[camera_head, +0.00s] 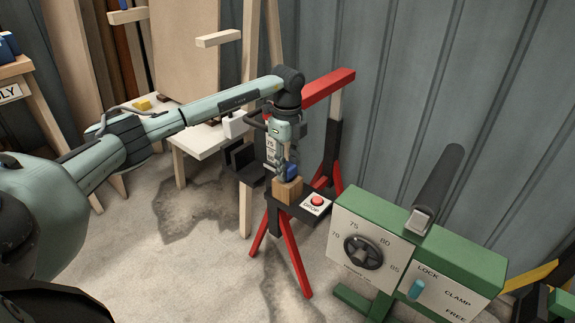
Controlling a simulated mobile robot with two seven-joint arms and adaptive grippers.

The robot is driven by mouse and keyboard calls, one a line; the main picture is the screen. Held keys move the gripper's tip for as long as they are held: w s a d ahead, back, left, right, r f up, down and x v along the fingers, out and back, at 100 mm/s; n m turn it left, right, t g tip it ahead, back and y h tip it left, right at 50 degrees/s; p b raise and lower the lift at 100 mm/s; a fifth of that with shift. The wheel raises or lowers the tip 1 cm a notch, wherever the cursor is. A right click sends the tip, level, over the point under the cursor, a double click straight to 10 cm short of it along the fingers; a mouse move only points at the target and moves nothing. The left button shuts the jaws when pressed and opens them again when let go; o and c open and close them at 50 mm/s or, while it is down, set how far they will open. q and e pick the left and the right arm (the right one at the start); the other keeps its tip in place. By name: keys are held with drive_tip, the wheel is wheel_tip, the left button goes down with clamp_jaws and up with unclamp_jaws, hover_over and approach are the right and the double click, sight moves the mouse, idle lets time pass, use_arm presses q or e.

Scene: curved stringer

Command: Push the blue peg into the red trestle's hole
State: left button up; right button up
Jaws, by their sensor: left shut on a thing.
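The red trestle (297,262) stands on the concrete floor in the middle of the head view, with red legs and a red top beam (327,86). A small wooden block (287,190) sits on its dark bracket. My left gripper (288,172) points down just above this block and is shut on the blue peg (293,172). Only a small part of the peg shows between the fingers. The hole is hidden, and I cannot tell whether the peg's lower end is in it. My right gripper is not in view.
A red button on a plate marked DROP (317,201) sits right beside the block. A green machine (440,255) with a dial and a dark lever stands at the front right. A white table (205,138) and wooden frames stand behind my left arm.

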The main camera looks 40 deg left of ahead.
use_arm(q)
drive_tip(key=shift+f, duration=0.55)
drive_tip(key=o, duration=1.1)
drive_tip(key=shift+o, duration=0.2)
wheel_tip(320, 180, up, 12)
